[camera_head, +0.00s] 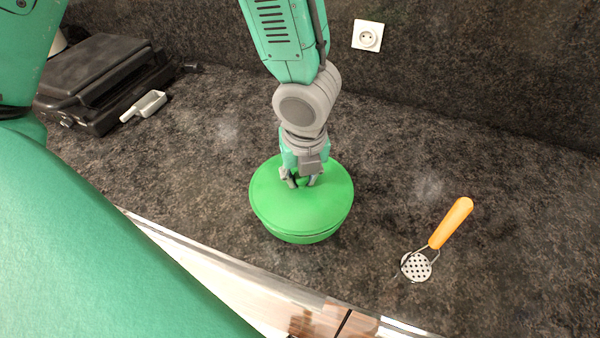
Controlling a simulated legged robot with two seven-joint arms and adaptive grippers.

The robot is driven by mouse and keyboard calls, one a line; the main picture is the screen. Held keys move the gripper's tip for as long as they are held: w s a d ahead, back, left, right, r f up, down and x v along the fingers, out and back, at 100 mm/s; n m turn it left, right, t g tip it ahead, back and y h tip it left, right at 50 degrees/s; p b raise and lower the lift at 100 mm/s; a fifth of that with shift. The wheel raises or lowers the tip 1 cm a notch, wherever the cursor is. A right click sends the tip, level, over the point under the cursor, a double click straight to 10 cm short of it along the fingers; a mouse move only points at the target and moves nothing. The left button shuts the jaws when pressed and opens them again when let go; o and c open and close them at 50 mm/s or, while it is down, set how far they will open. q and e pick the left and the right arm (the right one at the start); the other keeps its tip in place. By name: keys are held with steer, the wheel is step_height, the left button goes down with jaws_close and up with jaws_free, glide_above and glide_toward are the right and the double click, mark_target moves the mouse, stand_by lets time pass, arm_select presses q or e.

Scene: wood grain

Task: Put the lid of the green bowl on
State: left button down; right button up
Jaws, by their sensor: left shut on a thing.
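The green bowl (301,238) stands on the dark countertop in the middle of the view. Its green lid (318,208) lies over the top of the bowl and hides the inside. A thin dark line shows between the lid's front rim and the bowl; I cannot tell whether the lid is fully seated. My left gripper (302,183) points down at the middle of the lid. It is shut on the lid, at what seems to be its knob, mostly hidden by the fingers. My right gripper is not in view.
A masher with an orange handle (452,222) lies to the right of the bowl. A black grill (100,75) and a small white object (144,106) are at the back left. The counter's front edge runs close below the bowl. A wall with a socket (367,36) stands behind.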

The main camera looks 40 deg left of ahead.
arm_select(q)
steer(key=shift+d+f, duration=0.15)
steer(key=shift+f, duration=0.1)
steer(key=shift+f+b, duration=0.2)
steer(key=shift+b, duration=0.1)
steer(key=shift+a, duration=0.3)
steer(key=c, duration=1.3)
jaws_free()
steer(key=shift+a, duration=0.15)
